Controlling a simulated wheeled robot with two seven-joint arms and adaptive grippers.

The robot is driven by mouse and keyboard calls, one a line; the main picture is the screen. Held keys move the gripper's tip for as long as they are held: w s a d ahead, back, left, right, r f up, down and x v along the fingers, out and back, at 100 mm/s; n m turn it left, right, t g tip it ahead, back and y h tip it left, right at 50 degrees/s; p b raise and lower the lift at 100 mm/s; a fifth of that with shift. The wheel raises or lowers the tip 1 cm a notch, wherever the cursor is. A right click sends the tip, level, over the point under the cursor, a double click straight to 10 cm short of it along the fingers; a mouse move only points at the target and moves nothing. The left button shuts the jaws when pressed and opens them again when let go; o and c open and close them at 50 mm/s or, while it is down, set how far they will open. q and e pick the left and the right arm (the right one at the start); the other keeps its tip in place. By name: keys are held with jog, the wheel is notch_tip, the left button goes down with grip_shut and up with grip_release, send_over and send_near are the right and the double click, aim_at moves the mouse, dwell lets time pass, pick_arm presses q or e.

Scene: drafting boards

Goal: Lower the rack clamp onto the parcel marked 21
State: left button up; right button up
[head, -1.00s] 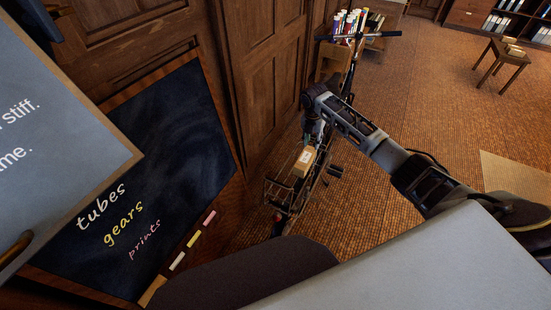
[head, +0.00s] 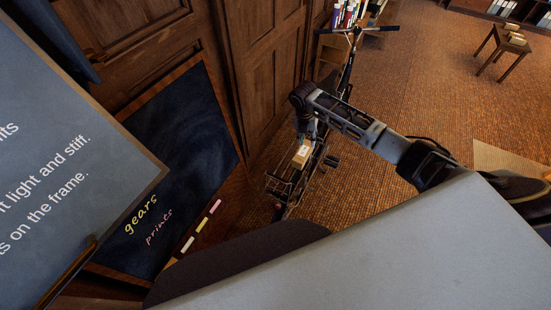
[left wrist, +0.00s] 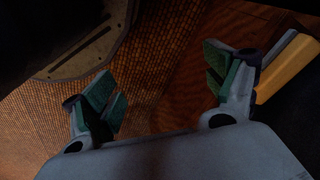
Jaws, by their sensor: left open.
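A bicycle (head: 350,66) stands beside the wooden door, its rear rack (head: 283,187) toward me. A small tan parcel (head: 301,157) with a white label lies on the rack; the label is too small to read. The rack clamp cannot be told apart from the dark rack bars. My right gripper (head: 308,136) points down at the parcel's far end; its fingertips are too small and partly hidden to show whether it touches anything. My left gripper (left wrist: 164,88) is open and empty in the left wrist view, with green-padded fingers apart.
A chalkboard (head: 185,150) with chalk sticks and a grey lettered board (head: 60,180) stand at the left. A small wooden table (head: 502,50) with parcels is at the far right. Tiled floor (head: 420,90) right of the bicycle is open.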

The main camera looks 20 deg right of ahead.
jog(key=s+a+r+m+p, duration=0.2)
jog(key=s+a+m, duration=0.1)
jog(key=a, duration=0.3)
jog(key=s+a+r+m+y+p, duration=0.1)
jog(key=s+a+r+m+p, duration=0.1)
jog(key=s+a+m, duration=0.2)
jog(key=s+a+r+m+p, duration=0.2)
jog(key=s+a+m, duration=0.2)
jog(key=a, duration=0.4)
jog(key=shift+s+r+y, duration=0.15)
jog(key=shift+r+y, duration=0.05)
jog(key=shift+y, duration=0.2)
jog(key=shift+a+m, duration=0.1)
jog(key=shift+m, duration=1.1)
jog(key=m, duration=0.4)
jog(key=shift+a, duration=0.1)
pick_arm(q)
jog(key=s+a+f, duration=0.2)
jog(key=s+f, duration=0.1)
jog(key=s, duration=0.6)
jog(key=s+a+f, duration=0.1)
jog(key=s+f, duration=0.2)
jog(key=s, duration=0.7)
jog(key=shift+s+a, duration=0.3)
jog(key=shift+a, duration=0.1)
pick_arm(e)
jog(key=m, duration=0.2)
jog(key=shift+m, duration=0.4)
